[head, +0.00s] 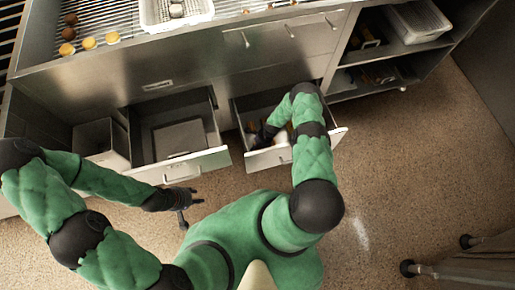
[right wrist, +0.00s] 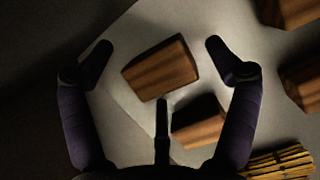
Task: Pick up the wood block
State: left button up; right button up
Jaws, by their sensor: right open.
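Wood blocks lie inside a drawer and show in the right wrist view. One wood block (right wrist: 160,67) lies tilted between the fingertips of my right gripper (right wrist: 158,52), which is open and empty. A second wood block (right wrist: 199,122) lies just below it, nearer the palm. In the head view my right gripper (head: 264,133) reaches into the right open drawer (head: 270,158), partly hidden by my arm. My left gripper (head: 190,207) is open and empty over the floor, in front of the left open drawer.
More blocks (right wrist: 290,12) lie at the right of the wrist view, with a bundle of yellowish sticks (right wrist: 280,163). The left open drawer (head: 190,165) holds a grey panel. A counter (head: 160,73) stands above the drawers, with a white basket (head: 178,26) on it.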

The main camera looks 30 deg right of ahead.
jog(key=c, duration=1.4)
notch_tip(320, 180, up, 9)
jog(key=p, duration=0.4)
jog(key=shift+f+p, duration=0.15)
jog(key=shift+p, duration=0.15)
jog(key=shift+r, duration=0.75)
